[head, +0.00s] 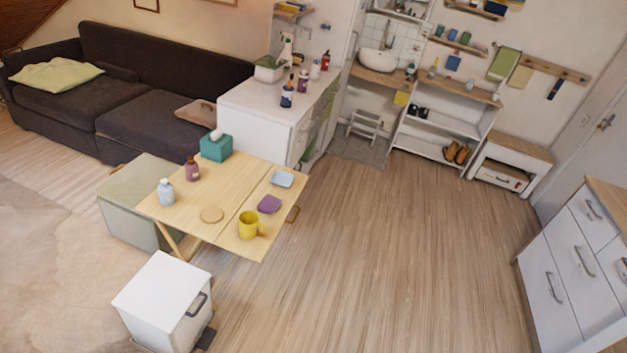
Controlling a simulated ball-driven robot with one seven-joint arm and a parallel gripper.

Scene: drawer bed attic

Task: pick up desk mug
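A yellow mug (248,225) stands upright near the front right edge of a light wooden folding table (188,202). Its handle appears to point right. It is the only mug I can make out on the table. My gripper is not in view, so its opening and its place relative to the mug are not shown.
The table also holds a purple dish (269,204), a light blue dish (282,178), a round coaster (212,214), bottles (166,192) and a teal tissue box (216,148). A white bin (163,297) stands in front. Open wooden floor (400,250) lies right of the table.

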